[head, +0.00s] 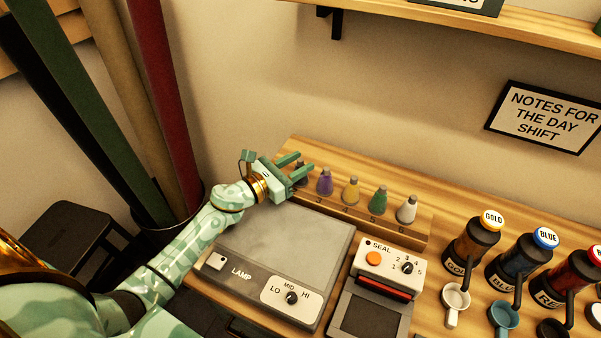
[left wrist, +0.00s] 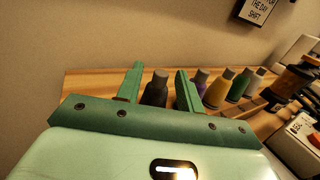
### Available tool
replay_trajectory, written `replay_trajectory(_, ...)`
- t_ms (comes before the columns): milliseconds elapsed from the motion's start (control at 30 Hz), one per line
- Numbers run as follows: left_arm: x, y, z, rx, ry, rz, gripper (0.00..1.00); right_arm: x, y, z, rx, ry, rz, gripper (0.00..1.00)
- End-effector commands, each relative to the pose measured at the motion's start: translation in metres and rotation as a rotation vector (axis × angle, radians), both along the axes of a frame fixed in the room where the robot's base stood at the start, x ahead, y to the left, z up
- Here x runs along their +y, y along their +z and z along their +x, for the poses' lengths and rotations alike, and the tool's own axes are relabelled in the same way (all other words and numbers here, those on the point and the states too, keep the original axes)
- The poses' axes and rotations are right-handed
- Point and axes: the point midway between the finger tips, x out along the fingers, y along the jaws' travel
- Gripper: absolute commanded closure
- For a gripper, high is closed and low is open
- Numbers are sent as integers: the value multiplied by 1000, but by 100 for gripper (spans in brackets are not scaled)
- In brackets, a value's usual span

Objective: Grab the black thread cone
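The black thread cone (left wrist: 155,90) stands upright in the left wrist view, between the two fingers of my left gripper (left wrist: 158,88). The fingers are spread, with a visible gap on the cone's right side. In the head view my left gripper (head: 303,167) is at the left end of the cone row and hides most of the black cone. My right gripper is not in view.
Purple (head: 324,183), yellow (head: 351,190), green (head: 378,199) and white (head: 407,209) cones stand to the right on a wooden rack (head: 420,234). In front are a lamp box (head: 290,250) and a sealer (head: 385,262). Dispenser bottles (head: 470,248) stand further right.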

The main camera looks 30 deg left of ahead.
Motion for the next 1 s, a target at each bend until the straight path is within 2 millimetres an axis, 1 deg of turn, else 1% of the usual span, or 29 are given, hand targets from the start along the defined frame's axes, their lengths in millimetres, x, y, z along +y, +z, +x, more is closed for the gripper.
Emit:
replay_trajectory(33, -2, 1, 6, -1, 0, 1, 63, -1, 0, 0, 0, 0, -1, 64)
replay_trajectory(100, -4, 0, 9, 1, 0, 1, 63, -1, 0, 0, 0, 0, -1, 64)
replay_trajectory(300, -4, 0, 10, 0, 0, 2, 63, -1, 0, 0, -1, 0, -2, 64)
replay_trajectory(333, -4, 0, 9, 1, 0, 1, 68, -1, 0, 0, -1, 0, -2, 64)
replay_trajectory(367, -4, 0, 9, 1, 0, 1, 77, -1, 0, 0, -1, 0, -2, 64)
replay_trajectory(400, -4, 0, 9, 1, 0, 1, 88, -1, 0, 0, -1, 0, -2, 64)
replay_trajectory(433, -4, 0, 9, 1, 0, 1, 96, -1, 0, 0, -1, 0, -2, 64)
replay_trajectory(467, -4, 0, 9, 1, 0, 1, 100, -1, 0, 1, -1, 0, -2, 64)
replay_trajectory(800, -4, 2, 9, 0, 0, 2, 100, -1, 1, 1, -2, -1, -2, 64)
replay_trajectory(933, -3, 12, 9, -1, 1, 3, 100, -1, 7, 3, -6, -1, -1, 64)
replay_trajectory(1000, -3, 23, 9, -2, -1, 3, 100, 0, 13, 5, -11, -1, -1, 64)
